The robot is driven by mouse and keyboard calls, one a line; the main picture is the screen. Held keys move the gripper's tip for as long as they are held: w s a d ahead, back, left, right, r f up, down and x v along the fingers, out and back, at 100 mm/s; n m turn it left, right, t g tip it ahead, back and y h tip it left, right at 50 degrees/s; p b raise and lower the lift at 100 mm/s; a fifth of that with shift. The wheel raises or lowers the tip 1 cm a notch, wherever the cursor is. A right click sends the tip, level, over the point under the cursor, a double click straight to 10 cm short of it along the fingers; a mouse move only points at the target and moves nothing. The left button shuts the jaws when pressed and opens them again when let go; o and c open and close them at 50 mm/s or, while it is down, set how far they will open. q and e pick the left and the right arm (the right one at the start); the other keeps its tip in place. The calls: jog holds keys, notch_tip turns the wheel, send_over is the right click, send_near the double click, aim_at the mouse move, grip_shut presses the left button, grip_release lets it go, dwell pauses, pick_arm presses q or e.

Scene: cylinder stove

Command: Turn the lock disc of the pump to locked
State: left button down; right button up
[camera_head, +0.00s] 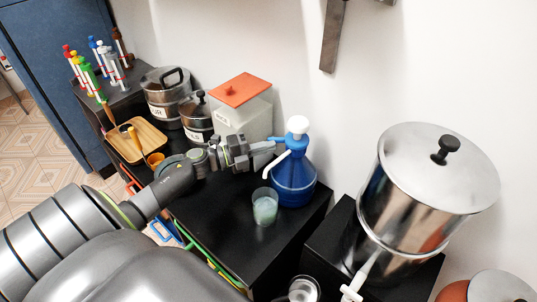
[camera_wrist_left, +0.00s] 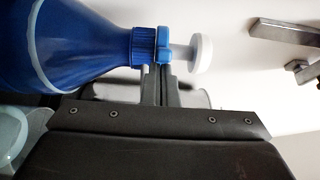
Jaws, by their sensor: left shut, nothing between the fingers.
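The pump is a blue bottle (camera_head: 293,182) with a white push knob (camera_head: 297,125) and a white spout (camera_head: 275,166), upright on the black counter. In the left wrist view the blue bottle (camera_wrist_left: 75,45) lies sideways, with the white knob (camera_wrist_left: 201,54) to its right. The blue lock disc (camera_wrist_left: 163,44) sits between the ribbed collar and the white stem. My left gripper (camera_head: 277,147) reaches the bottle's neck from the left. Its fingers (camera_wrist_left: 158,80) are shut and empty, tips right at the disc's edge; I cannot tell whether they touch. My right gripper is out of view.
A glass of pale liquid (camera_head: 265,206) stands close in front of the bottle. A white canister with an orange lid (camera_head: 241,90) and metal pots (camera_head: 166,92) stand behind my left arm. A large steel dispenser (camera_head: 415,200) stands to the right.

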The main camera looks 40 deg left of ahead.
pick_arm(q)
jog(key=shift+w+a+b, duration=1.2)
jog(key=shift+w+a, duration=0.2)
jog(key=shift+w, duration=0.25)
